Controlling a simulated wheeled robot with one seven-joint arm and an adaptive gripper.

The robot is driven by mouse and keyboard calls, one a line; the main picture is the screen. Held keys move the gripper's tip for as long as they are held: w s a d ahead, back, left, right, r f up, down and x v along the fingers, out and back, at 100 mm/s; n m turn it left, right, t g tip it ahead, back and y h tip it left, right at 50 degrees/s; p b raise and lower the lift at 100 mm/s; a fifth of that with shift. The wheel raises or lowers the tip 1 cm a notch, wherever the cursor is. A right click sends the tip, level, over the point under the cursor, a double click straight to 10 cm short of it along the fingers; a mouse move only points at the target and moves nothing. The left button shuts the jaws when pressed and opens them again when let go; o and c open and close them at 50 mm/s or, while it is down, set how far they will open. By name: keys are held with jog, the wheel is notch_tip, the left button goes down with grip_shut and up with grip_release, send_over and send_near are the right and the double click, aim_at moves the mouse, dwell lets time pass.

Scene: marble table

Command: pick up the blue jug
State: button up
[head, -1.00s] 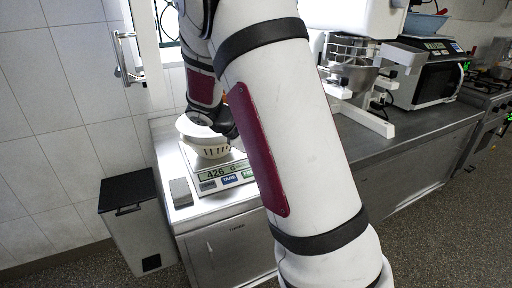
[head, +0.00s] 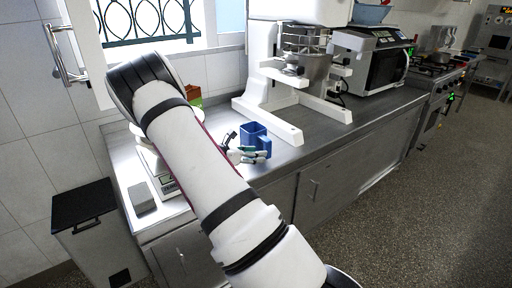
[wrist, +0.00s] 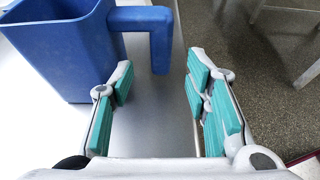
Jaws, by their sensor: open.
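The blue jug (head: 255,137) stands upright on the steel counter (head: 300,160), near its front edge, in the head view. In the wrist view the jug (wrist: 65,50) fills the upper left, with its handle (wrist: 150,20) pointing right. My gripper (wrist: 160,80) is open, its teal-padded fingers spread apart. The hanging end of the handle is ahead of the gap between the fingertips, and nothing is held. In the head view my gripper (head: 240,152) is right beside the jug, partly hidden by my arm.
A white stand mixer (head: 265,80) stands behind and right of the jug, its base legs close by. A kitchen scale (head: 165,180) is partly hidden behind my arm. A grey block (head: 142,197) lies at the left. A microwave (head: 375,60) is farther right.

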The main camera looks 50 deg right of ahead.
jog(key=shift+x, duration=3.3)
grip_shut()
